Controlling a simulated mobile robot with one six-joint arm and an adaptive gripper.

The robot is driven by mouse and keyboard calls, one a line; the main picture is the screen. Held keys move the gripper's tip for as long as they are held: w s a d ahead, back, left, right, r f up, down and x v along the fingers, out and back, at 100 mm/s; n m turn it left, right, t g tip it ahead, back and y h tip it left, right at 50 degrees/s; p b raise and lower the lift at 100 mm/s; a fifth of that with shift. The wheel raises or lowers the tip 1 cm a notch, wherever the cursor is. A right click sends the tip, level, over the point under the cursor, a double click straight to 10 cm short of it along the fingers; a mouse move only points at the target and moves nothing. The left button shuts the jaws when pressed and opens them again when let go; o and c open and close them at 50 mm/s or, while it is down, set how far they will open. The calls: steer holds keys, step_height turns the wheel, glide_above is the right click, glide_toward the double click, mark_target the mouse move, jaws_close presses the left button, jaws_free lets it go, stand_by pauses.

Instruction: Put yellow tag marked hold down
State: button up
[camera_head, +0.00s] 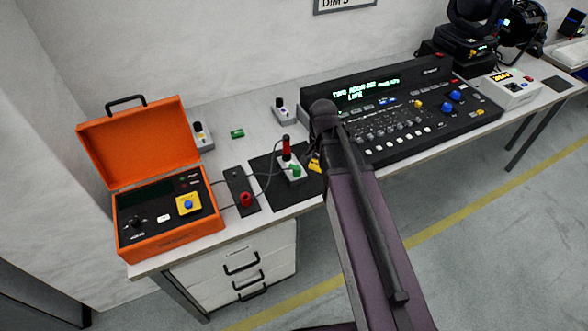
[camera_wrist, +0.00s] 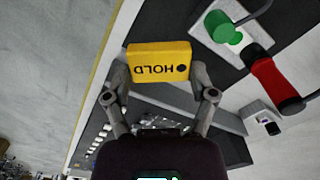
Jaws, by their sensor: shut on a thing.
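The yellow tag (camera_wrist: 158,62) marked HOLD is between the fingertips of my gripper (camera_wrist: 160,82) in the wrist view, its lettering upside down there. My gripper is shut on it. In the head view a small part of the yellow tag (camera_head: 315,165) shows beside my arm, over the right side of the black mat (camera_head: 290,200). My arm hides most of my gripper there. I cannot tell whether the tag touches the mat.
A grey box with a green knob (camera_head: 295,170) and a red-handled plug (camera_head: 286,148) stand close left of the tag. An open orange case (camera_head: 165,215) is at the left. A lighting console (camera_head: 400,115) is at the right. Bare desk shows behind the mat.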

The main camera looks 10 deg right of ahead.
steer(key=shift+w+d, duration=0.1)
steer(key=shift+d, duration=0.1)
steer(key=w+m, duration=0.7)
steer(key=w, duration=0.2)
steer(key=shift+w+f, duration=0.15)
steer(key=shift+w, duration=0.15)
step_height(320, 180, down, 6)
steer(key=b, duration=0.6)
steer(key=shift+f+b, duration=0.15)
steer(key=shift+b, duration=0.15)
steer(key=shift+f, duration=0.1)
stand_by(0.3)
steer(key=shift+f+b, duration=1.8)
steer(key=shift+b, duration=0.1)
steer(key=shift+f, duration=0.15)
